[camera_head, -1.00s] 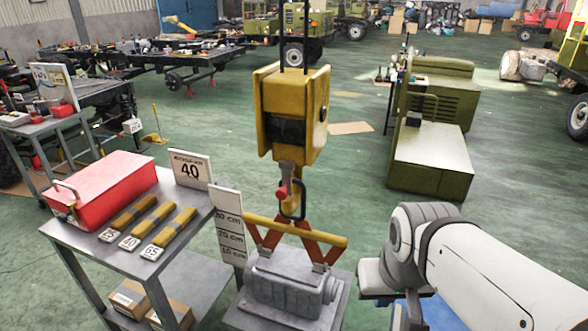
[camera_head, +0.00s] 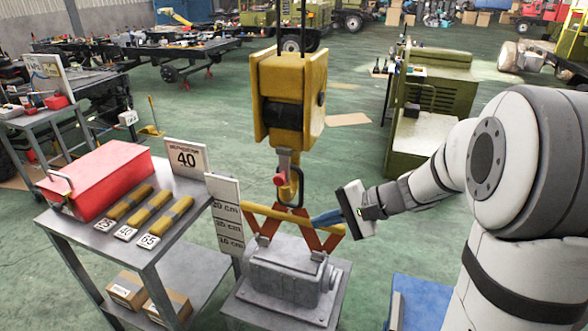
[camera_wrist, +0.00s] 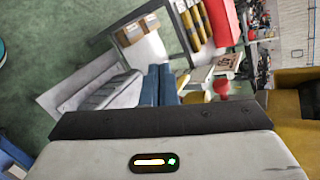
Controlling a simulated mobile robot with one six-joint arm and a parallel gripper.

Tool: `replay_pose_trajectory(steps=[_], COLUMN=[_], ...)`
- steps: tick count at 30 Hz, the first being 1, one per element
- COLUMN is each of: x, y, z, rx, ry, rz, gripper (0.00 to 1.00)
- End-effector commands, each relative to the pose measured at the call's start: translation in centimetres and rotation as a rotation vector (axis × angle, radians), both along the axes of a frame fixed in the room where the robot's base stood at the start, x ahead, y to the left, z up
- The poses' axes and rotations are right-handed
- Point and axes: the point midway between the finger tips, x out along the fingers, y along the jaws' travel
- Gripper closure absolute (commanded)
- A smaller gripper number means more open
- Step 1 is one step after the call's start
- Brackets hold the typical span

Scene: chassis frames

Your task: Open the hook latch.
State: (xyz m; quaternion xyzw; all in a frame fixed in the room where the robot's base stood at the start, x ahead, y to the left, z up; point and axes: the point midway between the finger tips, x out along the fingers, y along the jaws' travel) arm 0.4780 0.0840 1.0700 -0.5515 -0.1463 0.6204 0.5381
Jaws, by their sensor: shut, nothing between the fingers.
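The yellow hoist block (camera_head: 289,95) hangs in the middle of the head view. Below it is the hook (camera_head: 293,190) with a red knob (camera_head: 279,180) on its left side. A yellow spreader bar (camera_head: 316,223) with red-orange legs sits under the hook, over a grey housing (camera_head: 287,271). My gripper (camera_head: 314,220) has blue fingers just right of the hook, around bar height. In the wrist view the fingers (camera_wrist: 159,75) are together and empty. The red knob (camera_wrist: 221,87) shows to their right. Contact with the bar or hook cannot be told.
A height scale board (camera_head: 226,218) stands left of the hook.

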Motion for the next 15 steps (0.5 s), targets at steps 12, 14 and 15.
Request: replay_pose_trajectory(steps=[12,14,15], x=[12.4,12.7,12.8], y=[-5.2,-5.4,-5.4], z=[-2.5,-2.5,-2.5], rx=[0.427,0.438,0.441], ry=[-0.042,-0.045,-0.046], rz=[-0.367,-0.378,-0.381], gripper=[1.00,1.00,1.00])
